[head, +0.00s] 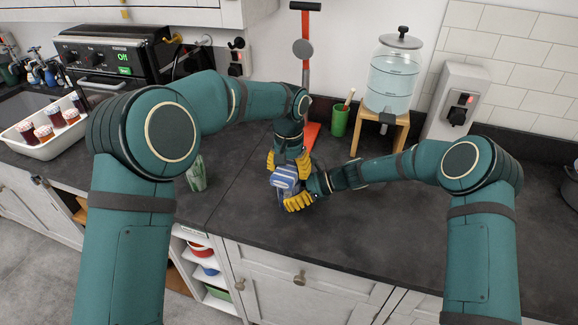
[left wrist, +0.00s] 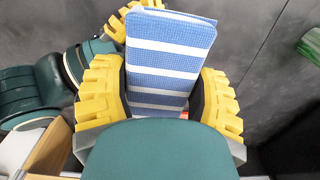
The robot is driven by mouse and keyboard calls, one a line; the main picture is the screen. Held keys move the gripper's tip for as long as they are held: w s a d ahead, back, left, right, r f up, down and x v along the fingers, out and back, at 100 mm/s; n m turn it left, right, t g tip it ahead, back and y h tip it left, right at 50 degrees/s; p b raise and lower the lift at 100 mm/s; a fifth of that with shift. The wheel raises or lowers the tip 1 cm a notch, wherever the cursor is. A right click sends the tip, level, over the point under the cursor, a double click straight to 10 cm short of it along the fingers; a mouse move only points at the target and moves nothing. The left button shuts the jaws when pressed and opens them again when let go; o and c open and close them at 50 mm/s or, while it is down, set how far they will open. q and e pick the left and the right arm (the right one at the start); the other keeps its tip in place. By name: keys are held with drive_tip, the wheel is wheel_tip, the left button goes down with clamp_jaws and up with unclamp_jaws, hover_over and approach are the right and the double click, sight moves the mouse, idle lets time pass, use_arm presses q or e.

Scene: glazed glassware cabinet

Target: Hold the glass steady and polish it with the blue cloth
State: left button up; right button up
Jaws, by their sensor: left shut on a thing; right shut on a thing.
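The blue cloth (left wrist: 165,60) with white stripes is between the yellow fingers of my left gripper (left wrist: 160,95), which is shut on it. In the head view, my left gripper (head: 287,160) points down above the counter, with the cloth (head: 285,178) at its fingers. My right gripper (head: 297,201) comes in from the right, just below and against the cloth. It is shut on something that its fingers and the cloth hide. One of its yellow fingers (left wrist: 118,24) shows behind the cloth in the left wrist view. I cannot make out the glass clearly.
Behind are a green cup (head: 339,121), a red-handled tool (head: 306,60) and a water dispenser (head: 393,75) on a wooden stand. A white tray (head: 45,148) holds jars at left.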

use_arm(q)
drive_tip(key=shift+f, duration=0.2)
idle(0.4)
drive_tip(key=shift+f, duration=0.55)
drive_tip(key=shift+a, duration=0.1)
drive_tip(key=shift+a, duration=1)
drive_tip(key=shift+s+d, duration=0.1)
drive_tip(key=shift+d, duration=2.3)
drive_tip(key=shift+a, duration=0.15)
